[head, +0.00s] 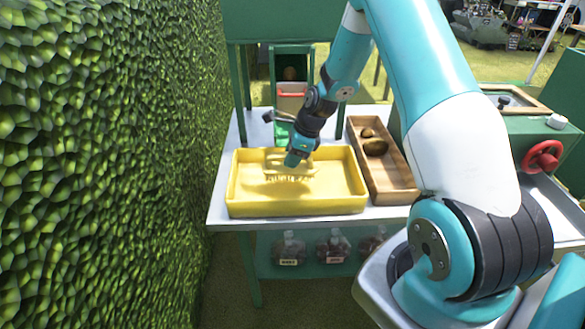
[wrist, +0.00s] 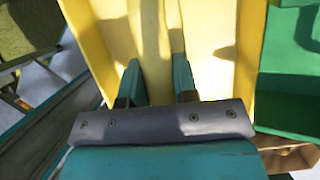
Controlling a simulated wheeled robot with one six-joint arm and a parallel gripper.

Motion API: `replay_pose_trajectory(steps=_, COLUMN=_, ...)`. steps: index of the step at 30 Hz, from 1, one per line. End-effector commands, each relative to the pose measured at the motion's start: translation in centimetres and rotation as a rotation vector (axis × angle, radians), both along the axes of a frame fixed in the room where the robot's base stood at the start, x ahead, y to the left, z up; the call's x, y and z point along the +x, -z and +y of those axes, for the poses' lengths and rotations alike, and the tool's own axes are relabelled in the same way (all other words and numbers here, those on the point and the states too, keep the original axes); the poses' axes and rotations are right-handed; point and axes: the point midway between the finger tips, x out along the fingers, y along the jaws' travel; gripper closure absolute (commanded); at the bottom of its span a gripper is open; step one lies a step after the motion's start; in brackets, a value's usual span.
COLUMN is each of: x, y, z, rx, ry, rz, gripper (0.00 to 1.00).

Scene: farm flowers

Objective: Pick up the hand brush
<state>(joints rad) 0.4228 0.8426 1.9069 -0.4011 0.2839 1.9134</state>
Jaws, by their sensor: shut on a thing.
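The hand brush (head: 290,177) is pale yellow with a row of light bristles, and it shows inside the yellow tray (head: 240,208). It nearly matches the tray in colour, so its outline is hard to make out. My gripper (head: 296,162) points down into the tray and is shut on the brush from above. In the wrist view, the two teal fingers of my gripper (wrist: 157,82) stand either side of a yellow strip that looks like part of the brush. I cannot tell whether the bristles touch the tray floor.
A wooden tray (head: 401,186) with brown round items (head: 375,147) stands to the right of the yellow tray. A green bin (head: 292,65) stands behind. A leafy hedge wall (head: 110,150) rises close on the left. Several bottles (head: 333,247) sit on the shelf below.

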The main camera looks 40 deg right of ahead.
Motion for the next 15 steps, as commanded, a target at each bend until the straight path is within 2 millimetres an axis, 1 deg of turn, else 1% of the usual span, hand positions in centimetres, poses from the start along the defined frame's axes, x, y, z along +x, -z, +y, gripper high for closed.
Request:
replay_pose_trajectory(steps=1, x=0.1, y=-1.8, z=-0.1, rx=-0.003, ry=0.0, rz=-0.008, gripper=0.99)
replay_pose_trajectory(steps=6, x=0.1, y=-7.2, z=-0.1, rx=-0.004, ry=-0.001, rz=-0.008, gripper=0.99)
replay_pose_trajectory(steps=9, x=0.1, y=-9.9, z=-0.1, rx=-0.003, ry=0.0, rz=-0.007, gripper=0.99)
replay_pose_trajectory(steps=12, x=0.1, y=-12.1, z=-0.1, rx=-0.003, ry=0.0, rz=-0.006, gripper=0.99)
replay_pose_trajectory(steps=15, x=0.0, y=-13.8, z=-0.1, rx=-0.001, ry=0.001, rz=-0.003, gripper=0.99)
